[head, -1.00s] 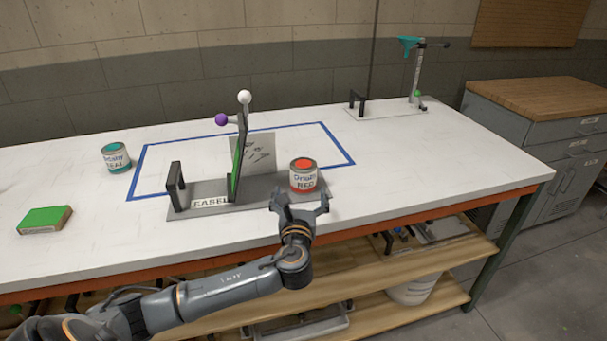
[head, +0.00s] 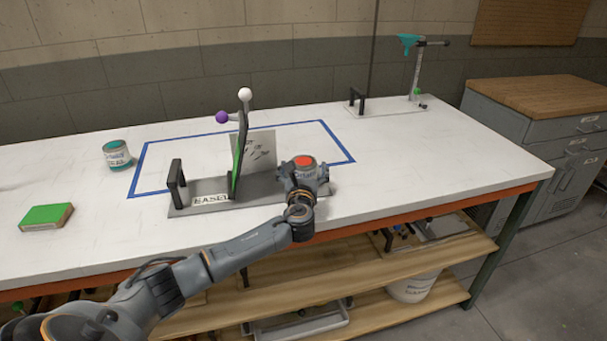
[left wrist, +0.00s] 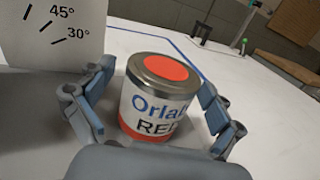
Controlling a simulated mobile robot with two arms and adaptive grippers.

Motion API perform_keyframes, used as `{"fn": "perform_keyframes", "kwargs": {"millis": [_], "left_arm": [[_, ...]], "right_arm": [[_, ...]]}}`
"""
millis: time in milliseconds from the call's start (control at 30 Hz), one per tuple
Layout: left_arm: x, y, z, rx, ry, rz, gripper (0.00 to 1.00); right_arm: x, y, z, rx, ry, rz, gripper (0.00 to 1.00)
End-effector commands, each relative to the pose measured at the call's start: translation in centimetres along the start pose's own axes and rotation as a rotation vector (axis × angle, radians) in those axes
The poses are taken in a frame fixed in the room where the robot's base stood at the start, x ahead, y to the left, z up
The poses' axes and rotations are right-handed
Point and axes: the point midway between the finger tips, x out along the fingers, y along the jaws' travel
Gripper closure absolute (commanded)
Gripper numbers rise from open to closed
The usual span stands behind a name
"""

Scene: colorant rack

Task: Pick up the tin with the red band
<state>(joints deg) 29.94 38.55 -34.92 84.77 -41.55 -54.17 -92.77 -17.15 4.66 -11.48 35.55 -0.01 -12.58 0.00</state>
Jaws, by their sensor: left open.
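The tin with the red band (head: 303,161) stands upright at the right end of the grey easel base, with a red disc on its lid. In the left wrist view the tin (left wrist: 157,98) shows a white label with blue and black lettering and a red band at the bottom. My left gripper (head: 306,178) is open, with one finger on each side of the tin; in the left wrist view the fingers (left wrist: 155,105) flank it. The right finger looks close to the tin's side; I cannot tell whether it touches. My right gripper is not in view.
The easel (head: 205,186) with its upright plate and angle card (head: 262,150) stands just left of the tin. A teal tin (head: 117,155) and a green-topped block (head: 46,217) are at the left. A stand (head: 416,75) is at the back right. The table's right part is clear.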

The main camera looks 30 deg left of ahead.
Motion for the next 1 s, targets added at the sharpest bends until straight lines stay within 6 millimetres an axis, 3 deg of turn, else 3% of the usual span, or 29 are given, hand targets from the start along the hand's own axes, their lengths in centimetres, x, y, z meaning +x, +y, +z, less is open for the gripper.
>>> {"fn": "perform_keyframes", "kwargs": {"millis": [100, 400, 767, 1000], "left_arm": [[0.0, 0.0, 0.0, 0.000, 0.000, 0.000, 0.11], [-0.1, 0.0, 0.0, 0.000, 0.000, 0.000, 0.71], [0.0, 0.0, 0.6, -0.001, -0.003, 0.000, 0.71], [0.0, 0.0, 3.8, -0.003, -0.008, -0.001, 0.71]], "right_arm": [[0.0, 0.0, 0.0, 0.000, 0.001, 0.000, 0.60], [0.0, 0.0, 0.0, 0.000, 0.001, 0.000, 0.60], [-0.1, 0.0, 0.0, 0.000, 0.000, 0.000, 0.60], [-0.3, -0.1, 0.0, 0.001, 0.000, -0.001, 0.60]]}}
